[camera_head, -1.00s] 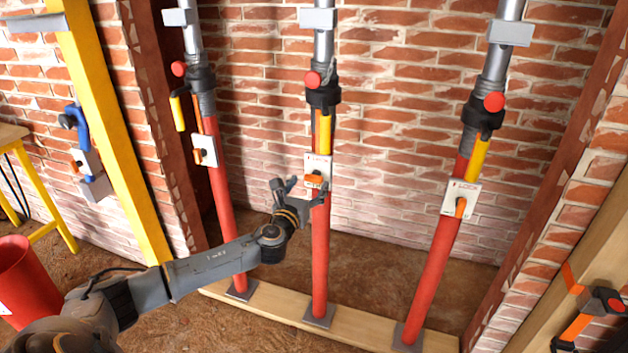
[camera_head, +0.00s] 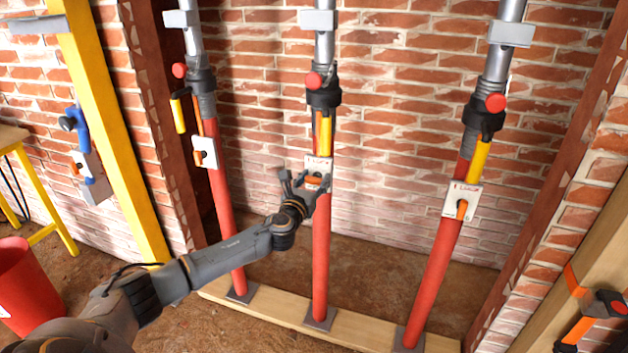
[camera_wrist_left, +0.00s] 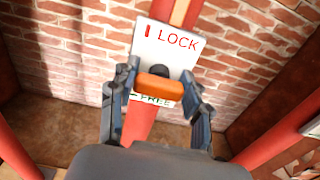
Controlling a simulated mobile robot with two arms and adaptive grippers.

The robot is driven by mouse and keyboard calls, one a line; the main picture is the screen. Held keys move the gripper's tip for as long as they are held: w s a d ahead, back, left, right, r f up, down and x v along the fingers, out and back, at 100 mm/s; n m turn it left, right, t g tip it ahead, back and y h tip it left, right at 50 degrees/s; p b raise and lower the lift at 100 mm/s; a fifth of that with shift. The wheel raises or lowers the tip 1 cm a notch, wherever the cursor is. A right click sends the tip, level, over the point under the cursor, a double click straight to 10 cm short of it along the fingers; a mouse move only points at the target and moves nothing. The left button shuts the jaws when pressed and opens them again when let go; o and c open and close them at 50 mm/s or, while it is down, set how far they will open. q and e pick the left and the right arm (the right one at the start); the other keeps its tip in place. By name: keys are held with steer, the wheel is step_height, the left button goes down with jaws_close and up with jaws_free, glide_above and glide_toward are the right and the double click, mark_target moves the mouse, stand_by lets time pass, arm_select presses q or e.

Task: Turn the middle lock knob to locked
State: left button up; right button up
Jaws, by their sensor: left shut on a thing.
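The middle red prop (camera_head: 321,250) stands upright and carries a white plate (camera_head: 319,164). In the left wrist view the plate (camera_wrist_left: 180,45) reads LOCK with a red upright mark at top and FREE with a green flat mark below. The orange middle lock knob (camera_head: 314,181) lies crosswise, and it also shows crosswise in the left wrist view (camera_wrist_left: 165,88), in line with the green mark. My left gripper (camera_head: 305,182) is shut on this knob, one finger at each end. My right gripper is in neither view.
A left prop (camera_head: 224,215) and a right prop (camera_head: 432,278) flank the middle one, each with its own plate and orange knob. Their feet stand on a timber sill (camera_head: 270,310). A brick wall (camera_head: 400,130) is close behind. A red bucket (camera_head: 22,285) stands at lower left.

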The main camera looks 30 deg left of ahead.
arm_select(q)
steer(key=shift+n, duration=1.3)
steer(key=n, duration=0.3)
steer(key=shift+a+f+n, duration=0.1)
steer(key=shift+n, duration=0.2)
steer(key=n, duration=0.3)
steer(key=shift+n, duration=0.4)
steer(key=n, duration=0.2)
steer(key=shift+n, duration=0.3)
steer(key=shift+a+n, duration=0.1)
steer(key=shift+n, duration=0.7)
steer(key=n, duration=0.3)
steer(key=shift+s+f, duration=0.1)
steer(key=shift+n, duration=0.4)
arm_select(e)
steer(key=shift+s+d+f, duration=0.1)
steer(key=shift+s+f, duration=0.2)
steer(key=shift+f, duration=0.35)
